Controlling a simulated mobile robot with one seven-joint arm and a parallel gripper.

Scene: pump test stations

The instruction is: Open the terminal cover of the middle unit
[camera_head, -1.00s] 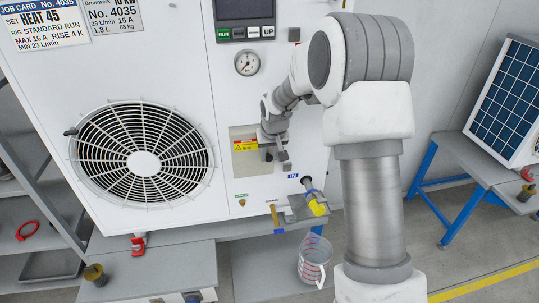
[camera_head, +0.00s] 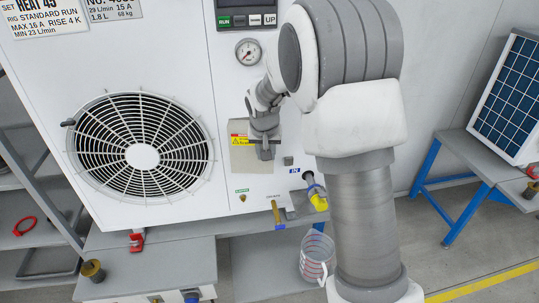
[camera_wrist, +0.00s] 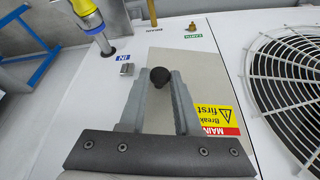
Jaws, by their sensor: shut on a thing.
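The terminal cover (camera_head: 243,163) is a flat beige-grey plate on the front of the white unit, right of the fan, with a yellow and red warning label. It also fills the middle of the wrist view (camera_wrist: 203,80). A round black knob (camera_wrist: 160,77) stands out from the cover. My gripper (camera_wrist: 160,82) is shut on this knob, one finger on each side. In the head view my gripper (camera_head: 265,153) covers the knob and part of the cover's right side. The cover looks flat against the unit.
The fan grille (camera_head: 142,157) is left of the cover, the gauge (camera_head: 248,51) above. Below are a yellow-and-blue hose fitting (camera_head: 316,192) and a yellow-handled valve (camera_head: 276,212). A clear jug (camera_head: 317,256) stands below right. A solar panel (camera_head: 508,97) stands on a bench at right.

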